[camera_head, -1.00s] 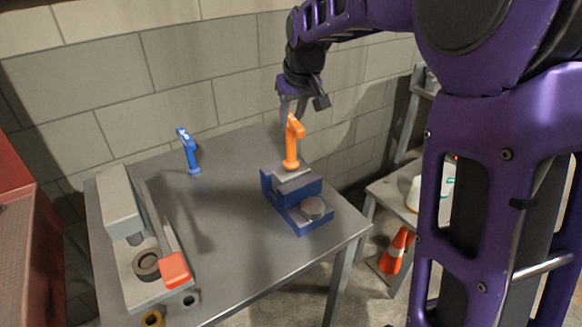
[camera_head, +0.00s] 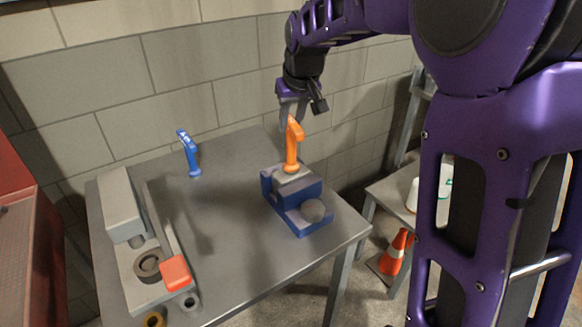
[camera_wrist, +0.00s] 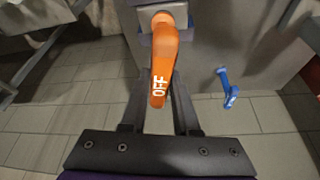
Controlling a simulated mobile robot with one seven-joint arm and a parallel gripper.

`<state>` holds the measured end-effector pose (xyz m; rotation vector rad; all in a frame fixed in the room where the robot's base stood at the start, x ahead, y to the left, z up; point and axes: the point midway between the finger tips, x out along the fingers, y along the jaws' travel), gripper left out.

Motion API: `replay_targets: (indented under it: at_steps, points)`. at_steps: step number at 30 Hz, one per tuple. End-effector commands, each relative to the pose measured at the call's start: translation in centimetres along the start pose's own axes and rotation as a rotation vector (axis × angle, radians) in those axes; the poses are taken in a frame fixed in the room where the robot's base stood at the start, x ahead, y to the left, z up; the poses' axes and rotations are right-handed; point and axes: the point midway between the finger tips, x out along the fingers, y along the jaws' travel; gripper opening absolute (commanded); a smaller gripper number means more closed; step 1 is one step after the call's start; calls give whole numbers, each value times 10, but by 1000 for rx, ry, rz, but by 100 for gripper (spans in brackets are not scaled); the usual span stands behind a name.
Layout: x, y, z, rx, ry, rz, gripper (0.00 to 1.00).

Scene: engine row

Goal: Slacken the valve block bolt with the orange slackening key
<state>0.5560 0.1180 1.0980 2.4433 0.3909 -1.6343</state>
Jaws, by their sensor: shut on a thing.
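The orange key (camera_head: 293,147) stands roughly upright over the grey top of the blue valve block (camera_head: 315,226). Its foot meets the block there, and any bolt head under it is hidden. In the wrist view the key (camera_wrist: 165,50) shows the word OFF on its handle. My gripper (camera_head: 291,112) comes from above and behind, at the key's upper end. In the wrist view its two fingers (camera_wrist: 160,88) lie on either side of the handle and are shut on it.
A blue key (camera_head: 189,154) stands apart at the table's back left. A grey machine with a red block (camera_head: 175,273) fills the left side of the table (camera_head: 232,232). A wall is close behind.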

Motion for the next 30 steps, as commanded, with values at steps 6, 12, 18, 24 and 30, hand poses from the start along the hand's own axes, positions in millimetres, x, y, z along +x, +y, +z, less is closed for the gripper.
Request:
replay_targets:
  at_steps: [6,12,18,24,30]
  points:
    - [-2,1,-2,-171,4,-72,0]
    - [-2,1,-1,-343,3,-143,0]
    - [-2,0,-2,-532,3,-223,0]
    - [-4,0,-2,-745,3,-313,0]
    - [0,-1,-2,-996,4,-415,0]
